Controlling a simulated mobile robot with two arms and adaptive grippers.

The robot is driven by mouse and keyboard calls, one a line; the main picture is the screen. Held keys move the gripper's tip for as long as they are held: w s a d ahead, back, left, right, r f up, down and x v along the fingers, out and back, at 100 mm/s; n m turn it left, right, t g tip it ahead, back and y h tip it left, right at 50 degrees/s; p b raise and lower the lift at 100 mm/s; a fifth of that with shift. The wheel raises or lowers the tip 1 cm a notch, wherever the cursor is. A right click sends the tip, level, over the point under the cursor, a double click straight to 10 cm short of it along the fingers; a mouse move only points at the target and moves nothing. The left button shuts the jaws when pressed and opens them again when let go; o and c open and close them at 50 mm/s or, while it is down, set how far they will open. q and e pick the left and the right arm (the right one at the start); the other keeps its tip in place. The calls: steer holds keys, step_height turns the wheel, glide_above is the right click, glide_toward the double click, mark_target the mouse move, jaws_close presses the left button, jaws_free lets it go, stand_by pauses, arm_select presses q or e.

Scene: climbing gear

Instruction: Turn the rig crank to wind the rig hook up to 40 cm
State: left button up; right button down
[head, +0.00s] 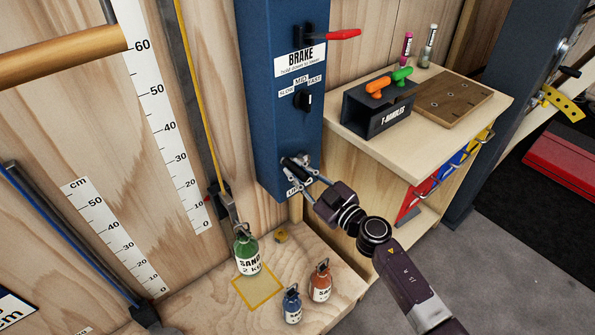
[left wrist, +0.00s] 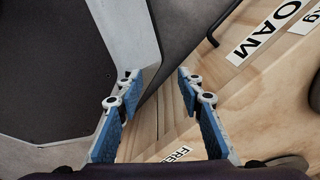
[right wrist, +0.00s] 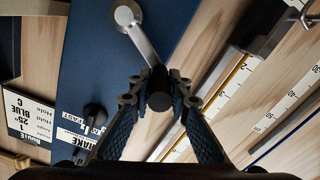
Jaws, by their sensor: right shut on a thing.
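The rig crank (right wrist: 143,42) sits low on the front of the blue rig post (head: 280,100). In the right wrist view its bright arm runs from a round hub to a dark knob (right wrist: 158,98). My right gripper (head: 297,177) is shut on that knob. The rig hook (head: 236,224) hangs low at the end of the rig's line, at the handle of a green 2 kg sand weight (head: 248,255). The weight is near a yellow square on the wooden base. The height scale (head: 168,115) stands left of the line. My left gripper (left wrist: 155,85) is open and empty.
A red brake lever (head: 343,34) and a speed knob (head: 304,100) are on the post above the crank. Blue (head: 292,305) and orange-brown (head: 321,283) weights stand on the base. A wooden cabinet (head: 480,95) with a T-handle box (head: 378,110) is at right.

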steer(key=shift+w+d+r+m+p, duration=0.15)
steer(key=shift+r+m+p, duration=0.4)
steer(key=shift+p, duration=0.45)
steer(key=shift+w+d+r+m+p, duration=0.4)
steer(key=shift+d+r+m+p, duration=0.15)
steer(key=shift+m+p, duration=0.6)
steer(key=shift+w+d+r+m+p, duration=0.45)
steer(key=shift+m+p, duration=0.45)
steer(key=shift+p, duration=0.5)
steer(key=shift+w+d+r+m+p, duration=0.35)
steer(key=shift+d+r+m+p, duration=0.2)
steer(key=shift+m+p, duration=0.6)
steer(key=shift+d, duration=0.1)
steer(key=shift+f, duration=0.1)
steer(key=c, duration=1.9)
jaws_free()
steer(key=shift+f, duration=0.1)
steer(key=shift+o, duration=0.4)
steer(key=shift+s+f, duration=0.1)
